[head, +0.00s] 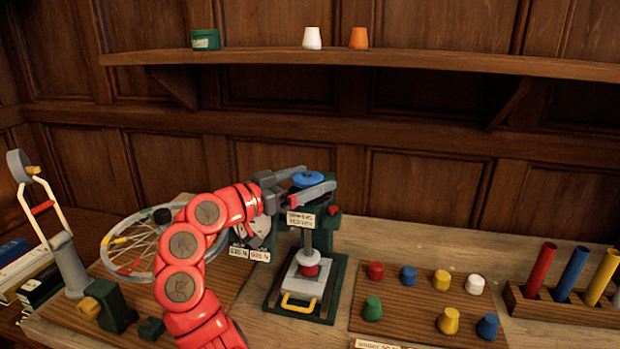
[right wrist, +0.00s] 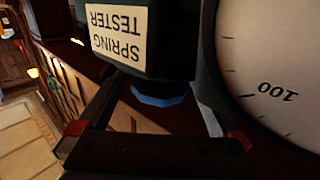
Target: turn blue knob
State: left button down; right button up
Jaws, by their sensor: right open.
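The blue knob (head: 307,179) is a flat round disc on top of the dark green spring tester (head: 333,226). My right gripper (head: 305,186) is open at the knob, with one finger on the far side of it and one on the near side. I cannot tell whether the fingers touch it. In the right wrist view a blue part, seemingly the knob (right wrist: 160,96), shows between the spread fingers, partly hidden behind the tester's labelled head (right wrist: 165,45). My left gripper is not in view.
The tester's dial (right wrist: 272,60) is close to my right gripper. A spoked wheel (head: 150,243) is behind my right arm. A board with several coloured pegs (head: 393,310) and a tube rack (head: 560,310) lie to the right. A shelf (head: 400,64) runs above.

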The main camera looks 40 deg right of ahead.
jog(key=shift+d, duration=0.3)
jog(key=c, duration=1.2)
jog(key=shift+g, duration=0.3)
jog(key=shift+c, duration=0.3)
jog(key=shift+m+g+p, duration=0.3)
jog(key=shift+m+g, duration=0.5)
jog(key=shift+g, duration=0.2)
jog(key=o, duration=1.3)
jog(key=shift+c, duration=0.2)
jog(key=shift+a, duration=0.1)
